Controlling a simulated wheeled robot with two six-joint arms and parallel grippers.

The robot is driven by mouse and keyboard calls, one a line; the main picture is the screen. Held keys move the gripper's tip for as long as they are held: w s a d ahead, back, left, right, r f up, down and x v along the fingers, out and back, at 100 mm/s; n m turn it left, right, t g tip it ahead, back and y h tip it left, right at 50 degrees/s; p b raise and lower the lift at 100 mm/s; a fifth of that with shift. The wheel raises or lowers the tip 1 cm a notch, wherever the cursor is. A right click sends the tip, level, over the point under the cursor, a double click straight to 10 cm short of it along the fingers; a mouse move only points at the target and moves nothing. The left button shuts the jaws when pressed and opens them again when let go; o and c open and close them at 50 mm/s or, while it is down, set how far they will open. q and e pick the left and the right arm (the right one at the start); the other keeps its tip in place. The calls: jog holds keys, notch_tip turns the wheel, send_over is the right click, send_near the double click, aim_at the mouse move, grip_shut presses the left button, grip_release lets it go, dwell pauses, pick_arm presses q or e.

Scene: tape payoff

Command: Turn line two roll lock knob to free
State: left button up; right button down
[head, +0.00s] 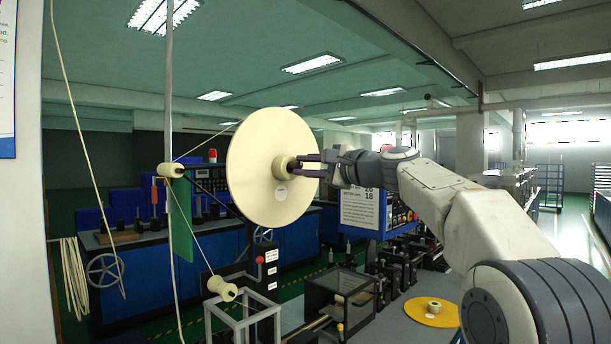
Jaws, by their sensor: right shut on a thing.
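A large cream tape roll (252,160) stands upright on its spindle in the middle of the head view. At its centre is a cream lock knob (284,178), partly hidden by the fingers. My right gripper (303,172) reaches in from the right and is shut on the knob at the hub. The knob's lock position cannot be read from here. My left gripper is not in view.
Tape runs from the roll over a small upper roller (170,170) and down to a lower roller (222,288). A blue control panel (362,215) stands behind my right arm. A yellow disc (432,312) lies on the grey bench at lower right. A red-knobbed lever (260,262) stands below the roll.

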jog(key=shift+n+b, duration=0.45)
jog(key=shift+n, duration=0.65)
jog(key=c, duration=0.7)
grip_release()
jog(key=b+v, duration=0.4)
jog(key=v, duration=0.6)
jog(key=shift+s+d+b, duration=0.2)
jog(key=shift+b, duration=0.2)
